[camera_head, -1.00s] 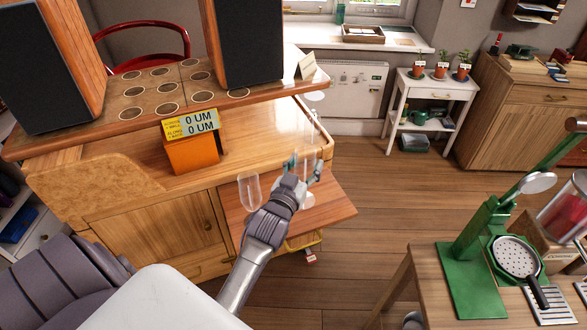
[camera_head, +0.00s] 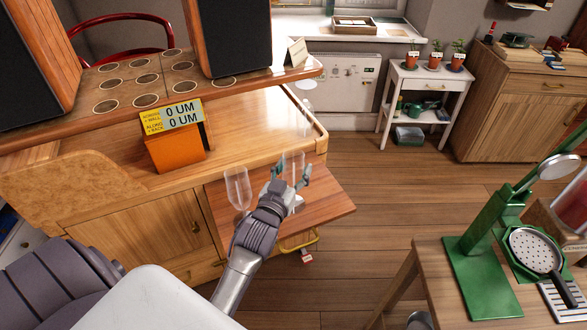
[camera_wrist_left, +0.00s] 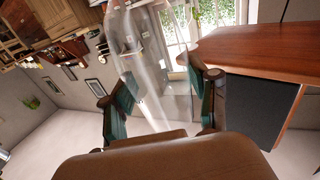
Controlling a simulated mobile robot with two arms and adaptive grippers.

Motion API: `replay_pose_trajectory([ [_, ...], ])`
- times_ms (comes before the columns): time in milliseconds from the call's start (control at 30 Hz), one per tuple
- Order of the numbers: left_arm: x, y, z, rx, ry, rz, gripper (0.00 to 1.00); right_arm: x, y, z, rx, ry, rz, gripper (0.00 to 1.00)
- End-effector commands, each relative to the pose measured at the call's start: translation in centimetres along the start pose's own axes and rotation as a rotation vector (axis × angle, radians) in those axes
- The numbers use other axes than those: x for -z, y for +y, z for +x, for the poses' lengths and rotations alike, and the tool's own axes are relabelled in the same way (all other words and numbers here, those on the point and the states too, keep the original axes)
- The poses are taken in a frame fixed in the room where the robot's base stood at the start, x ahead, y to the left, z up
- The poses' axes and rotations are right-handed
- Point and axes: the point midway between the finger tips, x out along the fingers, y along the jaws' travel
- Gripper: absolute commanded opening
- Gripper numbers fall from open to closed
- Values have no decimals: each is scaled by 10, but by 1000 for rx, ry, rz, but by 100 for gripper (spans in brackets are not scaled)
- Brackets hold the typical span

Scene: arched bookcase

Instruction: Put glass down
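My left gripper (camera_head: 291,176) has its fingers on both sides of a clear, tall glass (camera_head: 293,165), closed on its bowl. It holds the glass roughly upright over the pull-out wooden board (camera_head: 328,206). I cannot tell whether its foot touches the board. In the left wrist view, the see-through glass (camera_wrist_left: 155,65) stands between the dark-green finger pads of the gripper (camera_wrist_left: 163,105). A second clear glass (camera_head: 237,187) stands on the board to the left of the gripper. My right gripper is not in view.
An orange box (camera_head: 174,150) with a yellow-blue sign stands on the cabinet top (camera_head: 250,125). Above is a shelf with round inlays (camera_head: 143,80) and two speakers. A table (camera_head: 425,275) with a green stand is at right. Bare floor (camera_head: 390,185) lies between.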

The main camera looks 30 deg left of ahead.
Motion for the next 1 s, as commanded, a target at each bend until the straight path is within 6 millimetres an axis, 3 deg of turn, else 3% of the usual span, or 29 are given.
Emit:
replay_pose_trajectory([
  [33,-1,0,0,0,-2,0,68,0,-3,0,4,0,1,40],
  [133,0,0,0,0,-2,0,84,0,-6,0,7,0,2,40],
  [533,3,0,-2,0,-1,0,85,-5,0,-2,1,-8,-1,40],
  [667,1,0,-20,0,-4,-1,85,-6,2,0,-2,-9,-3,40],
  [1000,2,0,-92,0,-4,0,85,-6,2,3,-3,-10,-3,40],
])
